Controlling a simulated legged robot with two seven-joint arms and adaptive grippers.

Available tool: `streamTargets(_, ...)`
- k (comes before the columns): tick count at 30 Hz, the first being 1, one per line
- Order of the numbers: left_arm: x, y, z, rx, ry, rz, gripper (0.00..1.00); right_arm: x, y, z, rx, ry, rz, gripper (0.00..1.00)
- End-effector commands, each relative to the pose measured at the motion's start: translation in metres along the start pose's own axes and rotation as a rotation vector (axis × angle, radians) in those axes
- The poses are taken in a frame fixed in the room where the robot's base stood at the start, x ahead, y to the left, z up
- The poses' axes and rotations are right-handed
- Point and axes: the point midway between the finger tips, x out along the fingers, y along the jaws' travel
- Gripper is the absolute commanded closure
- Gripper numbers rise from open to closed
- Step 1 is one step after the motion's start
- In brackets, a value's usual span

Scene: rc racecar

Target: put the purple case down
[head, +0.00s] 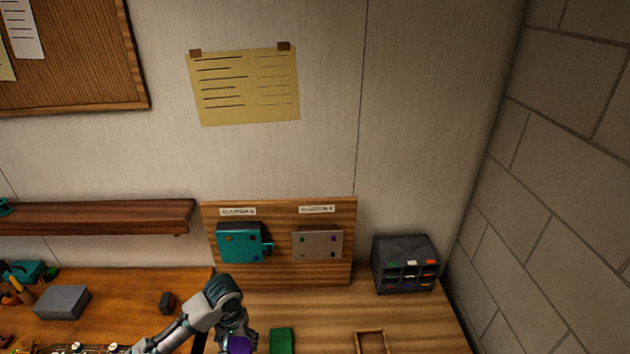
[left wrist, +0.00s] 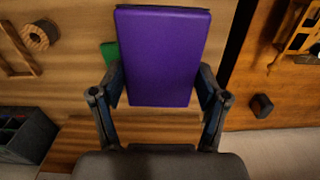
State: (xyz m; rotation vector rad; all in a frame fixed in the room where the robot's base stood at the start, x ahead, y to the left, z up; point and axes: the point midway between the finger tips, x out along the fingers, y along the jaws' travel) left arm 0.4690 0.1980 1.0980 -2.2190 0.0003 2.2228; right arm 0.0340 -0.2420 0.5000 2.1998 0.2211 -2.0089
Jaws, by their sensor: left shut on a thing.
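The purple case (head: 238,346) shows at the bottom edge of the head view, partly cut off, at the tip of my left arm. In the left wrist view the purple case (left wrist: 162,55) is large and flat-faced, between the two fingers. My left gripper (left wrist: 160,92) is shut on it, one finger at each side. In the head view my left gripper (head: 238,335) is over the near part of the lighter wooden bench (head: 310,310). I cannot tell whether the case touches the bench. My right gripper is not in view.
A green block (head: 281,340) lies just right of the case, with a wooden frame (head: 371,341) farther right. A dark organizer (head: 405,264) stands at the back right. An upright board holds a teal box (head: 240,243) and a grey plate (head: 318,245). A spool (left wrist: 40,35) shows at upper left.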

Motion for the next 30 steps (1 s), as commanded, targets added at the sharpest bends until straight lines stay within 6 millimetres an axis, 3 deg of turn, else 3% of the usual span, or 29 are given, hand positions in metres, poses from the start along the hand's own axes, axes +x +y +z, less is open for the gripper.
streamTargets(1, 0.015, 0.0, -0.001, -0.001, 0.001, 0.0, 0.63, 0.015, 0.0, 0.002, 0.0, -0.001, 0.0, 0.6)
streamTargets(3, 0.026, 0.0, -0.001, 0.0, 0.001, -0.001, 0.63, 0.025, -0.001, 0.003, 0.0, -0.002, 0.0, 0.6)
streamTargets(10, 0.052, 0.0, 0.0, 0.0, 0.002, 0.001, 0.63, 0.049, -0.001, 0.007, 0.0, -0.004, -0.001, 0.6)
streamTargets(14, 0.042, 0.0, 0.0, -0.001, 0.003, 0.001, 0.63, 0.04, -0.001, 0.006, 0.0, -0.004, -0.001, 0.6)
streamTargets(29, -0.027, 0.0, 0.0, -0.001, 0.002, 0.001, 0.63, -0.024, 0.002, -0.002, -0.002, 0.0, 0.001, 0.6)
streamTargets(30, -0.011, 0.0, 0.0, -0.001, 0.002, 0.0, 0.63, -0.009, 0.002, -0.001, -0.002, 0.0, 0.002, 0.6)
